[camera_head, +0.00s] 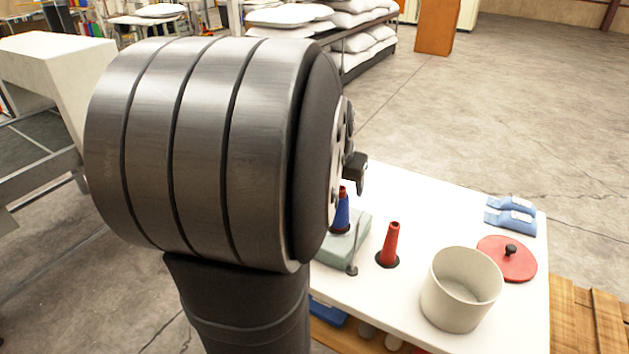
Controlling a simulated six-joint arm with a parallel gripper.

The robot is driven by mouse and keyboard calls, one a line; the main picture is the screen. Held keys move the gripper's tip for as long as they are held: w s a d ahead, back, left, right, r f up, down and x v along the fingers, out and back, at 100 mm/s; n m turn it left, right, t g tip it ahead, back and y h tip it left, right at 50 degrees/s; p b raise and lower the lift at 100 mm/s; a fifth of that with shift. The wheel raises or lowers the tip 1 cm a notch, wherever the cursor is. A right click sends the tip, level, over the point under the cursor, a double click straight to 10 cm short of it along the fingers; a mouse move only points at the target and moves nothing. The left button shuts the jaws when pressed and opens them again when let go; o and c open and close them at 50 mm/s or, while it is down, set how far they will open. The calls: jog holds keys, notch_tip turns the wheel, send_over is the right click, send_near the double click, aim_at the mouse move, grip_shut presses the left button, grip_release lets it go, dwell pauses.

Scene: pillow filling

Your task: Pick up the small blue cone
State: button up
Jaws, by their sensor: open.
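The small blue cone (341,215) stands upright on a pale grey-green block (338,252) on the white table. A small reddish tip shows at its top, and its left side is close to my dark arm link, which hides part of the block. My gripper (357,172) shows only in part, as a dark finger piece beyond the arm link. It is above and slightly right of the cone, open, with nothing seen in it. The second finger is hidden behind my arm.
A red cone (391,245) stands right of the block. A cream pot (461,290), a red lid (507,259) with a black knob and blue folded packets (511,215) occupy the right of the white table (425,200). The table's far middle is clear. Shelves with white pillows stand behind.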

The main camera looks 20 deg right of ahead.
aim_at(341, 196)
jog(key=shift+a+x, duration=0.25)
jog(key=shift+x, duration=1.25)
jog(key=shift+a+x, duration=0.2)
jog(key=shift+x, duration=1.35)
jog(key=shift+f, duration=0.1)
jog(key=shift+c, duration=0.4)
jog(key=c, duration=1.1)
